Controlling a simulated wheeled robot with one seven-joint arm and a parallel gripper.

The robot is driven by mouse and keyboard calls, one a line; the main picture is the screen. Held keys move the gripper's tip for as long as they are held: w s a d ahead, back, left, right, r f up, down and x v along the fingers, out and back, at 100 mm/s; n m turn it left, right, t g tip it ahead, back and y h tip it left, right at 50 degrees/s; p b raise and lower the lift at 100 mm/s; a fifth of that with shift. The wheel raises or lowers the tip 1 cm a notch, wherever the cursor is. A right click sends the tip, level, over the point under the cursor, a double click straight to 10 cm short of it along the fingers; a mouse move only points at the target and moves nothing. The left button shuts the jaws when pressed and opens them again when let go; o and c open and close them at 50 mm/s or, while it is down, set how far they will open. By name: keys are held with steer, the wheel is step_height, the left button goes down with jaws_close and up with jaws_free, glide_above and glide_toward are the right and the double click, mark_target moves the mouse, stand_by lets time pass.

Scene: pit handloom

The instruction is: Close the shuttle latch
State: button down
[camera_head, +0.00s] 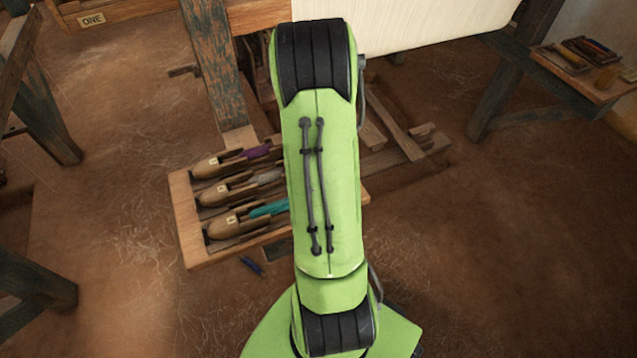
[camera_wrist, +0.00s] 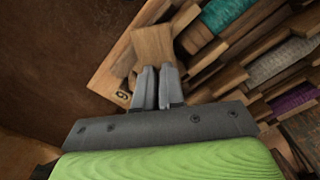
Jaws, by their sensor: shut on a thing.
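Three wooden shuttles lie side by side in a tray (camera_head: 188,236). The front shuttle (camera_head: 226,230) holds teal yarn (camera_head: 268,208), the middle shuttle (camera_head: 214,195) grey yarn and the back shuttle (camera_head: 207,168) purple yarn. I cannot tell for certain whether this block is the latch. The finger contact is partly hidden.
Loom posts (camera_head: 212,65) stand behind the tray, with white cloth (camera_head: 400,22) above. A side bench (camera_head: 585,80) at the right holds small tools.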

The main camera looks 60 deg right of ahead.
steer(key=m, duration=0.5)
steer(key=shift+w+m, duration=0.1)
steer(key=shift+m, duration=0.2)
steer(key=m, duration=0.4)
steer(key=shift+m, duration=0.7)
steer(key=c, duration=1.5)
jaws_free()
step_height(320, 180, up, 16)
steer(key=p, duration=0.5)
steer(key=shift+p, duration=0.3)
